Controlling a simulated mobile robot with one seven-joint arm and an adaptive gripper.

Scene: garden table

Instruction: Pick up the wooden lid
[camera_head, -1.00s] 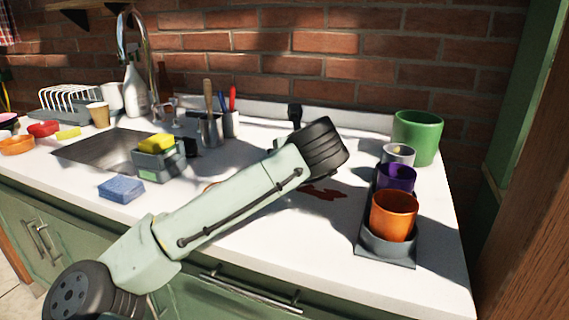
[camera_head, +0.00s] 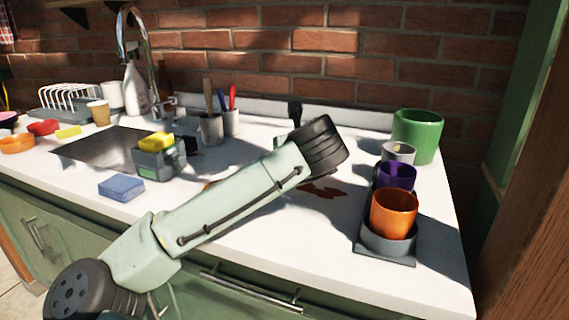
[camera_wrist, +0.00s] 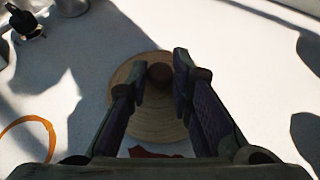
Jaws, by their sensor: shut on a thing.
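The wooden lid (camera_wrist: 158,115) is a round, pale brown disc with a darker round knob (camera_wrist: 159,73), seen from above in the wrist view. My gripper (camera_wrist: 166,72) is over it, its two fingers on either side of the knob and shut on it. Part of the lid is hidden behind the fingers. In the head view my arm hides the lid and the gripper. I cannot tell whether the lid touches the counter.
An orange ring (camera_wrist: 28,138) lies left of the lid. In the head view, a tray with orange (camera_head: 394,212) and purple (camera_head: 396,177) cups stands at the right, a green pot (camera_head: 417,136) behind. A sponge caddy (camera_head: 158,163) and blue sponge (camera_head: 121,187) are left.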

